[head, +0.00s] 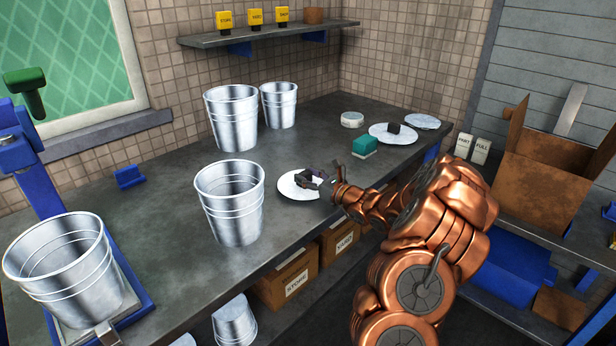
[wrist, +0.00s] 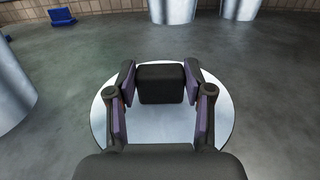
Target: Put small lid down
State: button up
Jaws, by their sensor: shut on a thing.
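A small round white lid (head: 290,189) with a dark block handle is at the front edge of the grey bench, right of the nearest middle pail. My gripper (head: 318,178) is at this lid. In the wrist view my gripper (wrist: 160,84) has its two fingers on either side of the dark block handle (wrist: 161,85), shut on it. The pale disc of the lid (wrist: 160,125) spreads below the fingers. I cannot tell whether the lid touches the bench or hangs just above it.
Metal pails stand on the bench: one near the middle (head: 231,205), two at the back (head: 232,118), (head: 279,105), and one on a blue stand (head: 66,268) at front left. The bench middle (head: 155,215) is clear.

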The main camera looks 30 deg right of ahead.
jog(key=shift+f, duration=0.2)
jog(key=o, duration=1.3)
jog(key=shift+o, duration=0.2)
jog(key=shift+r, duration=0.1)
jog(key=shift+r, duration=0.2)
jog(key=b+v, duration=0.1)
jog(key=v, duration=1.1)
